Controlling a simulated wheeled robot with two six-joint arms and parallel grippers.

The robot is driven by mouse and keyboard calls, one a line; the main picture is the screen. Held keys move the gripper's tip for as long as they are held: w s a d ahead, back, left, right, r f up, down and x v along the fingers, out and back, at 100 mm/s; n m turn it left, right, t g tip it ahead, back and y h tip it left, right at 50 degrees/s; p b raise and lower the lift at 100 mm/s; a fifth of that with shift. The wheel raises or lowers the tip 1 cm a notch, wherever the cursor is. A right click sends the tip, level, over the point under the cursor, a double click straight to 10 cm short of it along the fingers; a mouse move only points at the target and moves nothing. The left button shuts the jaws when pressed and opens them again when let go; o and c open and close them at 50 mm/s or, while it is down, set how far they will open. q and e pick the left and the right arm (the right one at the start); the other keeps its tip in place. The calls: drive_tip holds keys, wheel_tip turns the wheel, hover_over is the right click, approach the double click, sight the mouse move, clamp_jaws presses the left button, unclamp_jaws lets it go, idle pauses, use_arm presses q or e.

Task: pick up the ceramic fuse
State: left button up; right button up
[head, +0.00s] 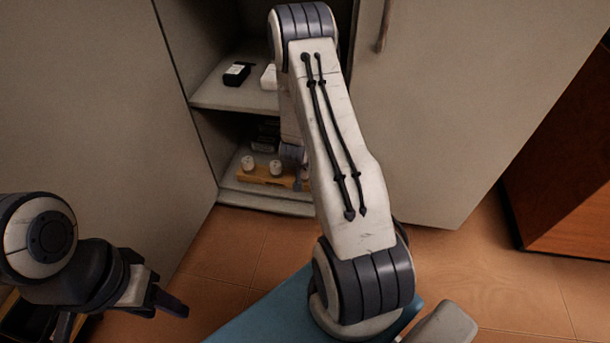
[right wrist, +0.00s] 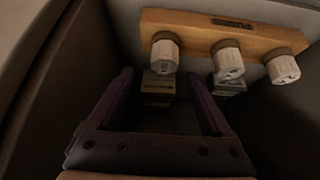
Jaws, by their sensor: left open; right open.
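White ceramic fuses stand in a row on a wooden board (right wrist: 215,32) marked with dark lettering. The right wrist view shows a left fuse (right wrist: 164,56), a middle fuse (right wrist: 228,62) and a right fuse (right wrist: 283,68). In the head view two fuses (head: 248,163) show on the board (head: 262,177) in the cabinet's bottom compartment. My right gripper (right wrist: 160,76) is open and empty, with the left fuse just beyond the gap between its fingertips. My right arm hides part of the board in the head view. My left gripper (head: 124,322) is open and empty at the lower left.
The cabinet's left door (head: 110,120) and right door (head: 450,90) stand open. Small boxes (right wrist: 158,85) lie near the board. A wooden cabinet (head: 570,190) stands at right.

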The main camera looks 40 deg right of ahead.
drive_tip(key=b+x, duration=0.4)
drive_tip(key=x, duration=0.1)
drive_tip(key=shift+w+a+f, duration=0.1)
drive_tip(key=shift+a, duration=0.25)
drive_tip(key=shift+w, duration=0.1)
clamp_jaws()
